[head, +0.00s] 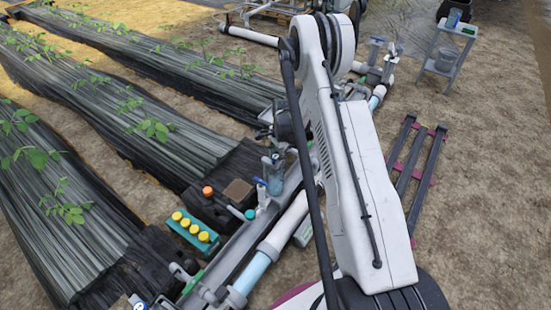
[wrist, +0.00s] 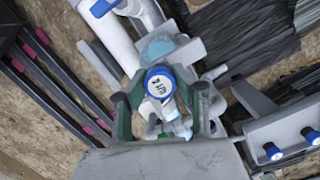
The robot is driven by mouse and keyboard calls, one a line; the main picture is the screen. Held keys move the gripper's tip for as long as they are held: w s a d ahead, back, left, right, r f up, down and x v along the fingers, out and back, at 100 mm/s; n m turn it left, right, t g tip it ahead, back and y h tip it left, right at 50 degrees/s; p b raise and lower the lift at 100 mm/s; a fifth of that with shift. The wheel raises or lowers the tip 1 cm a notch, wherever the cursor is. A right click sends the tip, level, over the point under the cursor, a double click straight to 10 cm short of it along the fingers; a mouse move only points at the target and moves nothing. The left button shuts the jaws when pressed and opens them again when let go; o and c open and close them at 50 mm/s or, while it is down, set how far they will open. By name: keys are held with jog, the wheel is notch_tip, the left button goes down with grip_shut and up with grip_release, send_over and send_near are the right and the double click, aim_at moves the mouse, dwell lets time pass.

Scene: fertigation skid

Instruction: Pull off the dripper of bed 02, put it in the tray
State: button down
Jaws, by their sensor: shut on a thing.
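In the wrist view, my gripper (wrist: 161,112) has its two green-padded fingers on either side of a white fitting with a blue-rimmed round cap (wrist: 160,84). The fingers are shut on this fitting, which looks like the dripper. Dark marks show on the cap's white face, but I cannot read the bed number. A clear bluish part and a grey bracket lie just beyond it. In the head view, my gripper (head: 275,128) is a dark shape over the pipe line at the bed ends, and the held part is hidden there. I cannot tell which item is the tray.
A teal block with several yellow caps (head: 195,230) and a black box with an orange knob (head: 207,191) sit beside the grey rail. Plastic-covered beds (head: 110,105) lie left.

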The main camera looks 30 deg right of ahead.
aim_at(275, 156)
jog(key=shift+r, duration=1.35)
jog(key=shift+r+p, duration=1.3)
jog(key=shift+r, duration=1.75)
